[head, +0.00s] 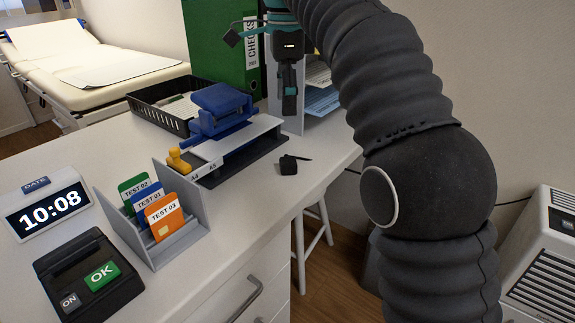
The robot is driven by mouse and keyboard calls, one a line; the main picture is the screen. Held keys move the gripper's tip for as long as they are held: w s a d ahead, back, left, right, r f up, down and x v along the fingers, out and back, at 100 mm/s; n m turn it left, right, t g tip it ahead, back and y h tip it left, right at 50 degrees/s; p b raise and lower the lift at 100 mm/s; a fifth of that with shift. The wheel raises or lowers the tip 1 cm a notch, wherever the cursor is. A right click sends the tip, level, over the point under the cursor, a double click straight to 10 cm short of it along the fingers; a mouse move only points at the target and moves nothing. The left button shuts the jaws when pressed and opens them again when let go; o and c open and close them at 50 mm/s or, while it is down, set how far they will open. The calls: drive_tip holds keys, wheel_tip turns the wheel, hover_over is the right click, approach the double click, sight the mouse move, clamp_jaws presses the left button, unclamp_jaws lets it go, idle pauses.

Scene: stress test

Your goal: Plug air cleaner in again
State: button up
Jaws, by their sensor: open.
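The white air cleaner (545,255) with dark grilles stands at the right edge, partly cut off and partly behind my arm. A dark cable (512,203) shows near its top, against the wall. A small black block (288,166) with a thin dark piece sticking out to the right lies on the white desk; it may be a plug, but I cannot tell. My teal and black gripper (275,65) is open and empty, above the back of the desk and in front of the folders. No wall socket is clearly visible.
The desk (225,240) holds a blue hole punch (220,105), a card holder (205,222), a clock (45,205) and a black terminal (88,275). A green binder (222,45) stands behind. A white stool (318,225) is beside the desk. The right front desk top is clear.

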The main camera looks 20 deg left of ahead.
drive_tip(key=b, duration=0.2)
hover_over(288, 160)
wheel_tip(288, 160, down, 8)
drive_tip(key=shift+a+f, duration=0.1)
drive_tip(key=shift+f, duration=0.1)
drive_tip(key=shift+f+b, duration=0.95)
drive_tip(key=shift+f, duration=1.65)
drive_tip(key=c, duration=1.2)
